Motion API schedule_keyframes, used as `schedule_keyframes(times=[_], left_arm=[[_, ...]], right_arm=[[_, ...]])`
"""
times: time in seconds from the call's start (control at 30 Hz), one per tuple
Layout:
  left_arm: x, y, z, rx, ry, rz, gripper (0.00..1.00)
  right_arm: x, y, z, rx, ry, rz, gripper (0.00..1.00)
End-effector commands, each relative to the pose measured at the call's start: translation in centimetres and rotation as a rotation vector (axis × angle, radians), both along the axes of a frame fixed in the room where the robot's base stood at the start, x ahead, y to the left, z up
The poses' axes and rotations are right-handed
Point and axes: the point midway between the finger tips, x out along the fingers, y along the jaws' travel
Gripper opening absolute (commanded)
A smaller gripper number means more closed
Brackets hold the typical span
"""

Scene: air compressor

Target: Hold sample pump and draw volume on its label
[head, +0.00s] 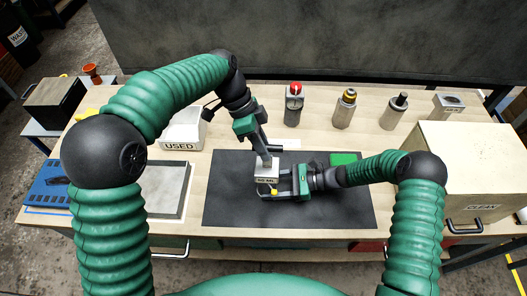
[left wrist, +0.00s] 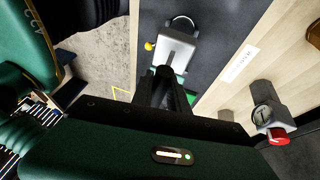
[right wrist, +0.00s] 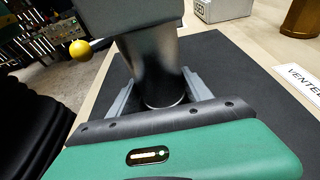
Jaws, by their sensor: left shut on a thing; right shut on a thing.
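The sample pump (head: 266,172) has a grey block head with a small printed label, too small to read surely, and a yellow ball knob (head: 274,192). It is over the dark mat, roughly upright. My right gripper (right wrist: 150,95) is shut on the pump's grey cylindrical body (right wrist: 150,65), below the block head (right wrist: 130,12). My left gripper (left wrist: 165,78) comes down from above and is shut at the top of the pump (left wrist: 178,48), seemingly on a dark handle end mostly hidden between its fingers. Whether the pump's bottom touches the mat is unclear.
The dark mat (head: 230,205) is mostly clear. A green pad (head: 343,158) lies behind my right gripper. A white USED box (head: 182,130) stands left, a CLEAN box (head: 480,165) right. A red-topped device (head: 294,105) and canisters (head: 344,110) line the back.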

Motion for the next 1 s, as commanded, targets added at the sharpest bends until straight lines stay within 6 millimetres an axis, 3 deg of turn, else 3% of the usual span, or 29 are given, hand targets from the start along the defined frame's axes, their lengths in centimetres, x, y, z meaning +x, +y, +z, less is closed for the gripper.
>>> schedule_keyframes(times=[0.17, 0.2, 0.33, 0.7, 1.0], left_arm=[[0.0, -0.1, -0.1, -0.001, 0.002, -0.001, 0.00], [0.0, -0.1, -0.1, -0.001, 0.002, -0.001, 0.25], [0.0, 0.0, -0.1, 0.000, 0.002, -0.001, 0.42], [0.2, 0.2, 0.5, 0.000, 0.001, 0.000, 0.42], [1.7, 2.8, 6.8, -0.001, -0.004, 0.002, 0.42]], right_arm=[[0.0, 0.0, 0.0, 0.000, 0.000, 0.000, 0.25], [0.0, 0.0, 0.0, 0.001, 0.000, 0.000, 0.25], [0.1, 0.0, 0.0, 0.001, 0.000, 0.000, 0.25], [0.1, 0.0, 0.1, 0.001, 0.001, -0.001, 0.25], [0.1, 0.0, 0.1, 0.002, 0.000, -0.001, 0.25]])
